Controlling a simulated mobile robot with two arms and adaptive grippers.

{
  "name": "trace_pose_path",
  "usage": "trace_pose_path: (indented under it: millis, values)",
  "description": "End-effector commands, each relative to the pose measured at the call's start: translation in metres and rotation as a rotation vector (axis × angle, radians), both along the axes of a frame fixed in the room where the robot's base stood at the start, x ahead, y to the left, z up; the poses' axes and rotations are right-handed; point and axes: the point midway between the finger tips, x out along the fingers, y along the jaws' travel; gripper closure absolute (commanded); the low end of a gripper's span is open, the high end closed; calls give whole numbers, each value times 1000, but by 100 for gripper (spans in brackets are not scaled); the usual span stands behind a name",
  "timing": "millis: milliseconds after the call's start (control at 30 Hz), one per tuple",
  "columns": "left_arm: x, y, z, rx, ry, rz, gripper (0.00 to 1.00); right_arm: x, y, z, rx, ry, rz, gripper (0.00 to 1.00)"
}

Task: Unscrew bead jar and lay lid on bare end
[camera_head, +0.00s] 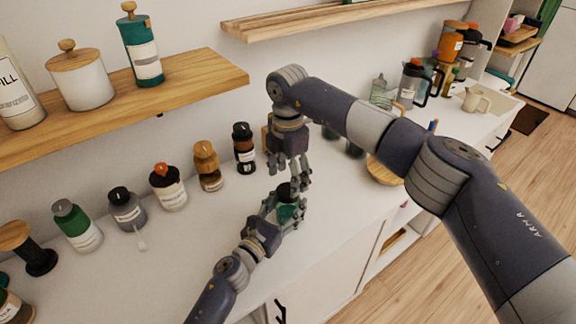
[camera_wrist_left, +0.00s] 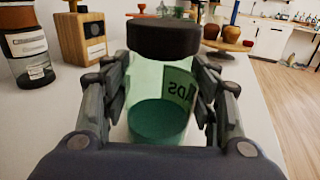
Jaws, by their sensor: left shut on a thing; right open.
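The bead jar (camera_head: 289,211) stands on the white counter; it is clear, with green beads low inside and a label. It also fills the middle of the left wrist view (camera_wrist_left: 160,120). Its dark lid (camera_head: 287,190) sits on top and shows as a wide black cap in the left wrist view (camera_wrist_left: 164,38). My left gripper (camera_head: 284,212) is shut on the jar's body, one finger on each side. My right gripper (camera_head: 289,177) is open just above the lid, fingers pointing down; whether it touches the lid is hard to tell.
A row of jars, including a red-capped one (camera_head: 167,187) and a black-capped one (camera_head: 244,148), lines the counter's wall side. A small spoon (camera_head: 140,238) lies left. Bare counter (camera_head: 185,245) is left of my left arm. A wooden shelf (camera_head: 200,85) overhangs the back.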

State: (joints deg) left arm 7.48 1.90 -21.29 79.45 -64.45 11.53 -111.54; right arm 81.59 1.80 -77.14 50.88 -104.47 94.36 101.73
Motion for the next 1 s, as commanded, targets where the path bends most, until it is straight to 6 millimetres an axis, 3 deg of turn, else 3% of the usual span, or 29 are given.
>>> trace_pose_path:
  millis: [100,300,667,867,900,1000]
  values:
    - [0,0,-1,2,1,1,100,-1,0,-20,0,3,0,35]
    - [0,1,-1,2,2,1,100,0,0,-42,0,1,1,35]
    - [0,1,-1,2,2,1,100,0,0,-49,1,-1,2,35]
    - [0,1,-2,2,2,1,100,0,0,-48,1,-1,2,76]
    - [0,1,-2,2,2,1,100,0,0,-48,1,-1,2,80]
    - [0,1,-2,2,2,1,100,0,0,-48,1,-1,4,80]
